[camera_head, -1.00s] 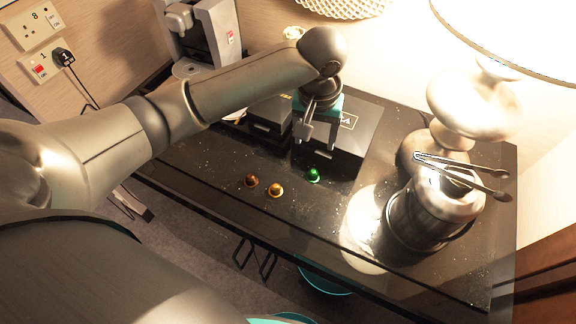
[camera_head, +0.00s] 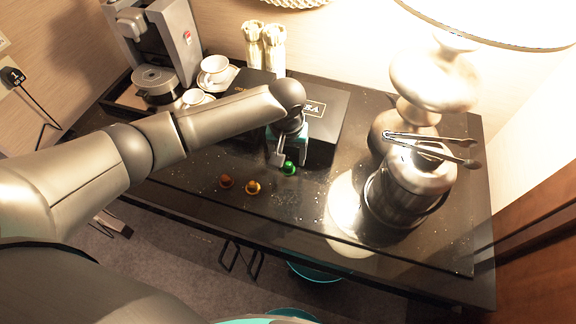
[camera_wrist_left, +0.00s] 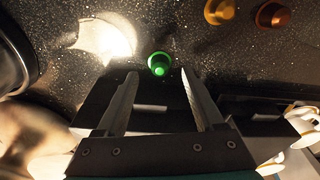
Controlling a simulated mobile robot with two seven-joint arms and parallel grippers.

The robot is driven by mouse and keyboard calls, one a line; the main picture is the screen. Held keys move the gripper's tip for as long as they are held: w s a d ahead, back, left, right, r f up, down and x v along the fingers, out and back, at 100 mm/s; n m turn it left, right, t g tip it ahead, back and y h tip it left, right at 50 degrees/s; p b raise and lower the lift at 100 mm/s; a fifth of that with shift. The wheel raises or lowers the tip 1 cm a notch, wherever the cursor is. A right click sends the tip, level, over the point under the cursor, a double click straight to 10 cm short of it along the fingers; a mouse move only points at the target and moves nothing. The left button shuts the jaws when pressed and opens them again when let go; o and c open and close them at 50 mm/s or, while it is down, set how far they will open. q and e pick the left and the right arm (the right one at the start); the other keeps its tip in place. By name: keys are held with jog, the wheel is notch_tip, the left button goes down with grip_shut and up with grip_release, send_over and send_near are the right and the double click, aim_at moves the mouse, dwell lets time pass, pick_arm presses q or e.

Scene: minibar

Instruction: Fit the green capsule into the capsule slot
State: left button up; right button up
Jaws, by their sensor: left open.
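The green capsule (camera_head: 289,168) stands on the black glossy counter, at the right end of a short row of capsules. My left gripper (camera_head: 283,158) is close behind it in the head view. In the left wrist view, my open left gripper (camera_wrist_left: 156,90) has its two fingers apart, and the green capsule (camera_wrist_left: 159,64) sits just beyond and between the fingertips. Nothing is held. The coffee machine (camera_head: 163,45) stands at the back left; I cannot make out its capsule slot. My right gripper is not in view.
A brown capsule (camera_head: 226,182) and a gold capsule (camera_head: 253,187) stand left of the green one. Black boxes (camera_head: 326,112) lie behind my gripper. White cups (camera_head: 215,65) stand by the machine. An ice bucket (camera_head: 405,190) with tongs (camera_head: 430,143) and a lamp are on the right.

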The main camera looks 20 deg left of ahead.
aim_at(288, 164)
pick_arm(q)
jog(key=shift+w+f, duration=0.15)
jog(key=shift+f, duration=1.35)
grip_shut()
